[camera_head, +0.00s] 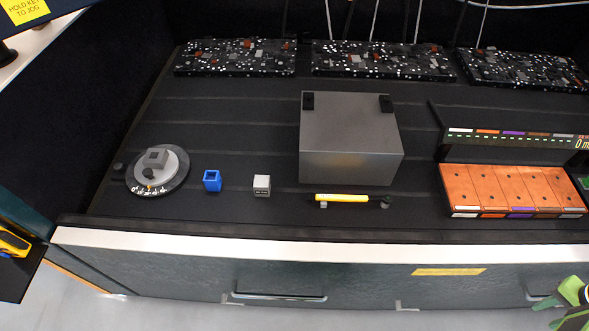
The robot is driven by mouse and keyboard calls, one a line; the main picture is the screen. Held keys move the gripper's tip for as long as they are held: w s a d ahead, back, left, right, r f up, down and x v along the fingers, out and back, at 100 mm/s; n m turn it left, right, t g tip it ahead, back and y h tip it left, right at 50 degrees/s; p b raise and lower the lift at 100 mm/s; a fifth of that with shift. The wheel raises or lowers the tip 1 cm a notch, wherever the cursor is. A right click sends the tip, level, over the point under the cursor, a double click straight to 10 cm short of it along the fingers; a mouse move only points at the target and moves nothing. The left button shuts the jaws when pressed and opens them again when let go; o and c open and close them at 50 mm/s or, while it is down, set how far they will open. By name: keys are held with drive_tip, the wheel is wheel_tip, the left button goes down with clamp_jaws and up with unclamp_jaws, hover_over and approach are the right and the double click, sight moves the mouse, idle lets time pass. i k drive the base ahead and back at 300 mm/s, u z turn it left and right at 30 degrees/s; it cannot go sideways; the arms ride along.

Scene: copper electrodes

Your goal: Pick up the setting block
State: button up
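A small light-grey block (262,185) with dark marks on its front face stands upright on the black bench top, left of the large grey box. It is the likeliest setting block, but I cannot read its marks. A blue block (212,181) with a dark opening in its top stands to its left, apart from it. Green parts (569,303) at the lower right edge, in front of the bench, look like the end of my arm. They are cut off by the frame, far from the block, and I cannot tell whether the jaws are open.
A round dial (182,189) bearing a grey block sits at left. A large grey box (347,167) and a yellow rod (341,198) lie right of the grey block. Copper plates (512,187) fill the right. The bench's pale front edge (300,245) runs across.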

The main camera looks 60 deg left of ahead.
sight(263, 185)
drive_tip(key=z, duration=3.8)
drive_tip(key=i, duration=0.1)
drive_tip(key=z, duration=4.25)
drive_tip(key=i, duration=1)
drive_tip(key=u, duration=0.25)
